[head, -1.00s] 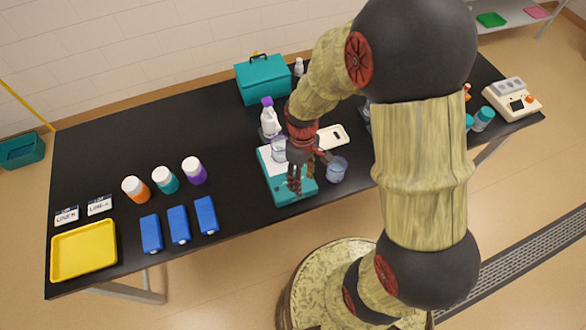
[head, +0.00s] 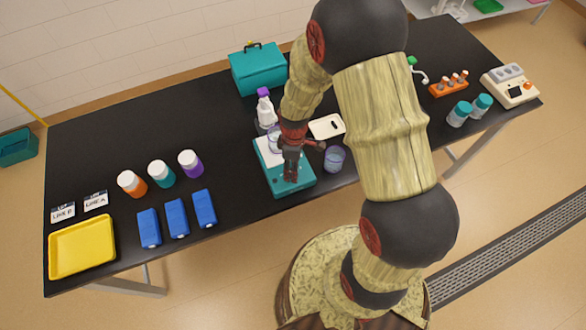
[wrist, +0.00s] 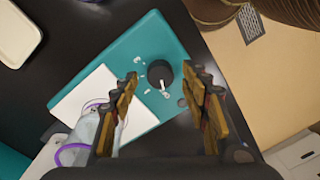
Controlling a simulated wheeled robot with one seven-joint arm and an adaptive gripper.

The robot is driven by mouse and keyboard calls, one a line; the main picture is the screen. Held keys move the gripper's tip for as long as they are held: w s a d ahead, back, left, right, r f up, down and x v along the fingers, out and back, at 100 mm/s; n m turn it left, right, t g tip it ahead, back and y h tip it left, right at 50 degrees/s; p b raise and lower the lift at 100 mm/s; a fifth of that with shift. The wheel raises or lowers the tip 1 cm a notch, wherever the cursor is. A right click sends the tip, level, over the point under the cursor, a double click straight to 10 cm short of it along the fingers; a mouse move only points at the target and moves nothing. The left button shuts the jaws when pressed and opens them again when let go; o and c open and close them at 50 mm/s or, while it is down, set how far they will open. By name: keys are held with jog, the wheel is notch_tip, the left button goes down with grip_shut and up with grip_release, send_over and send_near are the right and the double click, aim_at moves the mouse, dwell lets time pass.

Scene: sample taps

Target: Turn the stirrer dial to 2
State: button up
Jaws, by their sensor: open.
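The stirrer (head: 281,182) is a teal unit with a white top plate near the front edge of the black table. In the wrist view its teal body (wrist: 150,38) lies below my gripper, with the white plate (wrist: 92,100) at left. My gripper (wrist: 165,80) is open, with one finger on each side of the dial in the picture. I cannot tell whether they touch it. In the head view my gripper (head: 291,176) hides the dial.
A clear beaker (head: 275,138) stands on the plate, and a purple-tinted beaker (head: 334,158) stands right of the stirrer. Blue boxes (head: 177,221) lie to the left.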

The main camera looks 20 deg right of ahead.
jog(key=shift+f, duration=0.5)
jog(key=shift+c, duration=0.2)
jog(key=c, duration=1.1)
